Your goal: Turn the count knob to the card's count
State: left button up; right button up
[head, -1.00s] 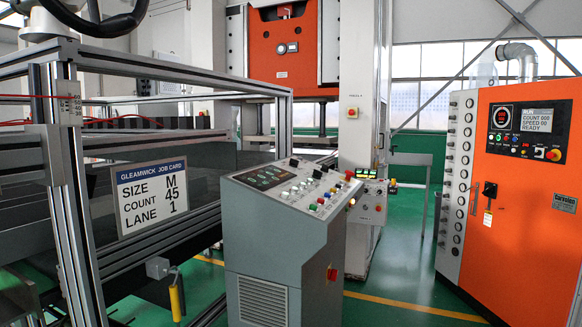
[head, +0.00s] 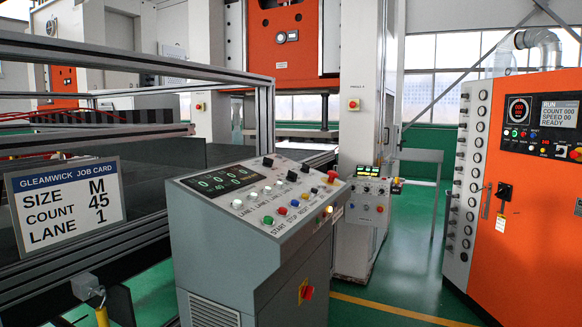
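The job card (head: 65,205) hangs at the left on the metal frame and reads SIZE M, COUNT 45, LANE 1. The grey control console (head: 250,240) stands in the middle with a sloping panel. Its dark display (head: 220,181) shows green digits, zeros in the top row; the lower row is too small to read surely. Several black knobs (head: 292,176) sit at the panel's upper part, among white, green, blue, yellow and red buttons. I cannot tell which knob is the count knob or where it points. Neither of my grippers is in view.
An orange cabinet (head: 540,220) with a screen (head: 559,113) reading COUNT 000, SPEED 00, READY stands at the right. A metal frame (head: 263,115) runs behind the console's left side. A red switch (head: 306,292) sits on the console's side.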

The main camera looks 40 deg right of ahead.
aim_at(292, 176)
jog(key=l+u, duration=0.25)
jog(key=l, duration=1.95)
